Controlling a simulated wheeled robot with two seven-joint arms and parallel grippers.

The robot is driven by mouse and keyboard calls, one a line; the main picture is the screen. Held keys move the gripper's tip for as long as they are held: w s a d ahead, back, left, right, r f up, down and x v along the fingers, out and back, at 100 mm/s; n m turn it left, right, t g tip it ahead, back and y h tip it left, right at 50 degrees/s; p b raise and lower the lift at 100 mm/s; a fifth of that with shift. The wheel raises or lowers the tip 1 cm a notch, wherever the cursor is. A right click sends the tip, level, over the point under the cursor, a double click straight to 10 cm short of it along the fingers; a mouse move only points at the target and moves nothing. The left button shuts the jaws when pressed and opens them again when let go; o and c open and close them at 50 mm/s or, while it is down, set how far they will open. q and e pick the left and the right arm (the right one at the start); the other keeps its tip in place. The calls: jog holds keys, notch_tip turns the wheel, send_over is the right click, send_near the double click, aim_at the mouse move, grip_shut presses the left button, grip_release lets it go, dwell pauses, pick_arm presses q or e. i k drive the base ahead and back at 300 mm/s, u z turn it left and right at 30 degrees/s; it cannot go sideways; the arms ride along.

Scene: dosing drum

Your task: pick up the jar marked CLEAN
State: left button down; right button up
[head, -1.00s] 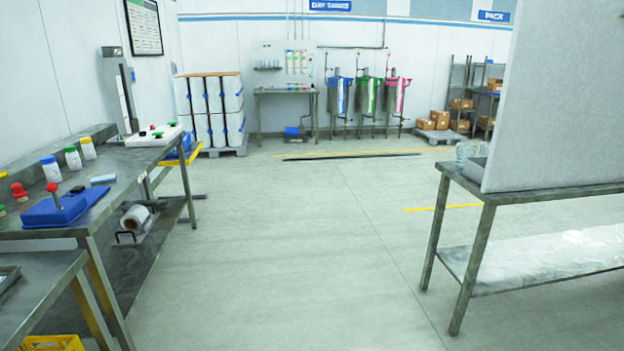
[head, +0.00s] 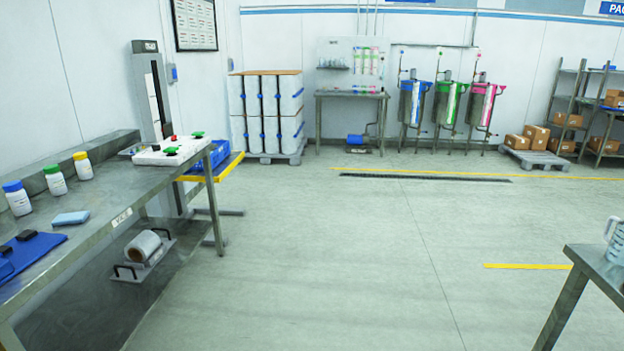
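Three white jars stand upright in a row on the steel bench (head: 122,218) at the left. One has a blue lid (head: 17,197), one a green lid (head: 55,179) and one a yellow lid (head: 82,166). Their labels are too small to read, so I cannot tell which is marked CLEAN. Neither of my grippers shows in the head view.
A light blue block (head: 71,217) and a blue mat (head: 30,254) lie nearer on the bench. A white board with red and green knobs (head: 170,152) lies at its far end. A steel table (head: 594,268) stands at right. Open floor (head: 340,270) lies between.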

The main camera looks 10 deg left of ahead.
aim_at(56, 182)
jog(key=u, duration=0.3)
jog(key=i, duration=2)
jog(key=u, duration=1.3)
jog(key=i, duration=1.35)
jog(key=u, duration=1.25)
